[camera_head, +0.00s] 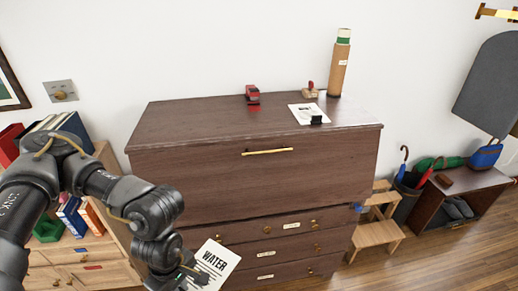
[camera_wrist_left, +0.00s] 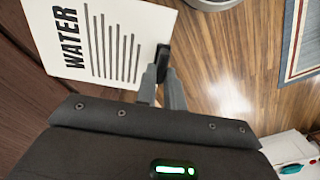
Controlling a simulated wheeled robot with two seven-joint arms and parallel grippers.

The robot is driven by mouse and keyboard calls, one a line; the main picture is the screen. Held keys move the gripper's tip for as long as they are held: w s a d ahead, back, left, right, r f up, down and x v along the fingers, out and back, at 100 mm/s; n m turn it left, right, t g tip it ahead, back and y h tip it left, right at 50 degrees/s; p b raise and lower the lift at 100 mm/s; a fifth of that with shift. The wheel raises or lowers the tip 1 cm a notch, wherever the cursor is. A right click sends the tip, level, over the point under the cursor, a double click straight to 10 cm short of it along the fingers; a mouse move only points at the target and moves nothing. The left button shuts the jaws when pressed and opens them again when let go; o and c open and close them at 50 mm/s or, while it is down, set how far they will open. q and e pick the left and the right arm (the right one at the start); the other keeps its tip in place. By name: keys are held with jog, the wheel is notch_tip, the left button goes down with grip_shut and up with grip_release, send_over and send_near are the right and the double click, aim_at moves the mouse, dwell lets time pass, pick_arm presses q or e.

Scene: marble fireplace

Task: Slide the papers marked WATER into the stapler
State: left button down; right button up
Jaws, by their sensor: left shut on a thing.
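The papers marked WATER (camera_head: 213,262) are a white sheet or stack with bold black lettering, held low in front of the dresser drawers. They also show in the left wrist view (camera_wrist_left: 90,40). My left gripper (camera_wrist_left: 160,80) is shut on their edge, where a small dark piece sits; I cannot tell whether it is a clip. In the head view the gripper (camera_head: 190,276) is partly hidden by its arm. The red and black stapler (camera_head: 252,95) stands on the dresser top, well above and apart from the papers. My right gripper is not in view.
The dark dresser (camera_head: 190,120) also bears another paper (camera_head: 308,113) with a black object (camera_head: 316,120), a stamp (camera_head: 310,90) and a tall tube (camera_head: 339,65). A bookshelf (camera_head: 95,250) stands left, a step stool (camera_head: 376,235) right. The dresser top's left part is clear.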

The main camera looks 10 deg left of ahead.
pick_arm(q)
jog(key=w+d+r+m, duration=0.2)
jog(key=w+r+m, duration=0.1)
jog(key=w+r, duration=0.85)
jog(key=s+m, duration=0.6)
jog(key=m, duration=0.4)
jog(key=shift+s+r+m, duration=0.15)
jog(key=shift+r+m, duration=0.1)
jog(key=shift+m, duration=0.05)
